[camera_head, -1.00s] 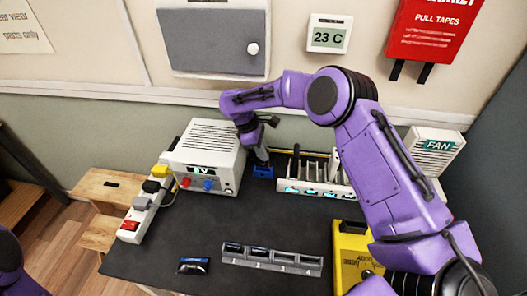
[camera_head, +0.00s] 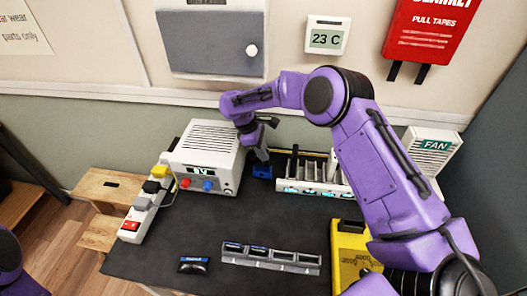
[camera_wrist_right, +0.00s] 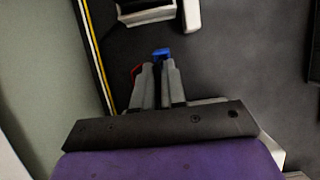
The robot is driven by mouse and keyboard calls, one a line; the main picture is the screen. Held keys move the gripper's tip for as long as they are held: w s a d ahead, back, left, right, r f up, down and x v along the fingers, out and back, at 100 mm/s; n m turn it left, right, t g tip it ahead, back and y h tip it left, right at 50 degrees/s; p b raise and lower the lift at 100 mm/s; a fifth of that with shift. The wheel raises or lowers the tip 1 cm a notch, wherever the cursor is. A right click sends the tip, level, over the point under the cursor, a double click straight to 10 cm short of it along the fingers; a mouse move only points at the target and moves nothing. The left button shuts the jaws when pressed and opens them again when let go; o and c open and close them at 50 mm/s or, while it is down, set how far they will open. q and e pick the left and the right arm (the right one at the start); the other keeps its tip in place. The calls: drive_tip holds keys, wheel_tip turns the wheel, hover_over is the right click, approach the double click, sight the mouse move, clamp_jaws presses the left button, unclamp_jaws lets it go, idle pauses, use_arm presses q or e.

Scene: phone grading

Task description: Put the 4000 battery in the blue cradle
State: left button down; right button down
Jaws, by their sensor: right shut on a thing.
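The blue cradle (camera_head: 262,171) stands on the dark mat just right of the white power supply; it also shows as a small blue shape beyond my fingertips in the wrist view (camera_wrist_right: 161,53). My right gripper (camera_head: 262,158) points down directly over the cradle, its tips at or just above it. In the wrist view its fingers (camera_wrist_right: 159,82) are close together around a thin dark thing, likely the battery. Its label is hidden, and I cannot tell whether it touches the cradle. My left gripper is out of view; only a purple piece of that arm shows at the left edge.
A white power supply (camera_head: 208,160) stands left of the gripper, a white rack (camera_head: 312,188) right. A grey slotted tray (camera_head: 270,259) holds dark batteries in its left slots; another dark battery (camera_head: 194,265) lies left of it. A yellow case (camera_head: 350,255) is at right. The mat's middle is clear.

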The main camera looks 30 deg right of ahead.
drive_tip(key=shift+f, duration=0.25)
drive_tip(key=shift+f+b, duration=0.35)
drive_tip(key=shift+f, duration=0.55)
drive_tip(key=c, duration=1.1)
unclamp_jaws()
drive_tip(key=b+v, duration=0.1)
drive_tip(key=v, duration=0.9)
drive_tip(key=shift+r+b, duration=0.25)
drive_tip(key=shift+b, duration=0.15)
